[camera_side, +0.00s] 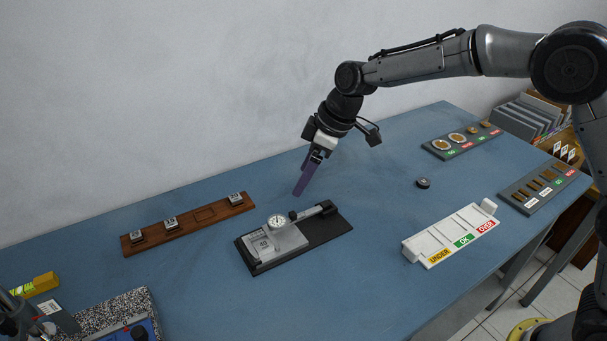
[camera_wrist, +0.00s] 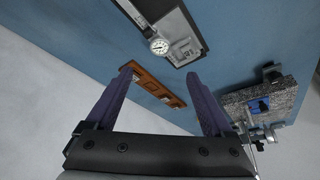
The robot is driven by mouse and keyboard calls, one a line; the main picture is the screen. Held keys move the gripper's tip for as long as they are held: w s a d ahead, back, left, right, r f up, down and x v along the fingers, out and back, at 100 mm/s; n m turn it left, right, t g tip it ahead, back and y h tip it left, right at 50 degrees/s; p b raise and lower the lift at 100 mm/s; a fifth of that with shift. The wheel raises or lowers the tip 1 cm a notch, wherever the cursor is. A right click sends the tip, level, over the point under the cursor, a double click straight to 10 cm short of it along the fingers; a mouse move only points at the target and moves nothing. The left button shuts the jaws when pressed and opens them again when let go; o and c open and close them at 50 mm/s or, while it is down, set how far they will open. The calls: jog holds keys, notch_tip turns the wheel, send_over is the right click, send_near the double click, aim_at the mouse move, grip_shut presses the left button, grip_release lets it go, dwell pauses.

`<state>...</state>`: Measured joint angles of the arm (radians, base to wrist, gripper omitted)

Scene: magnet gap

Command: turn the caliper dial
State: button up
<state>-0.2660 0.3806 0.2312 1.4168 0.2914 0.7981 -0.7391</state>
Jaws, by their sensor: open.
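The caliper dial (camera_side: 277,221) is a small round white-faced gauge on a grey caliper fixture, which rests on a black base plate (camera_side: 318,233) in the middle of the blue table. A block marked 40 (camera_side: 264,243) sits at the fixture's left end. In the wrist view the dial (camera_wrist: 159,46) shows at the upper middle, beyond my fingertips. My gripper (camera_side: 301,184) has purple fingers and hangs above the table, up and to the right of the dial, apart from it. In the wrist view its fingers (camera_wrist: 162,84) are spread wide with nothing between them.
A wooden rack (camera_side: 190,222) with several marked blocks lies behind the fixture. A white tray (camera_side: 450,234) labelled UNDER, OK, OVER stands right. A small dark disc (camera_side: 423,183) lies on the table. A speckled block (camera_side: 117,311) with a blue part is front left.

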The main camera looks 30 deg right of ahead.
aim_at(277, 220)
jog(key=w+d+n+g+y, duration=0.1)
jog(key=w+n+g, duration=0.3)
jog(key=n, duration=0.5)
jog(key=shift+t, duration=0.4)
jog(key=x, duration=1.3)
jog(key=shift+w+f, duration=0.35)
jog(key=shift+f, duration=0.05)
grip_shut()
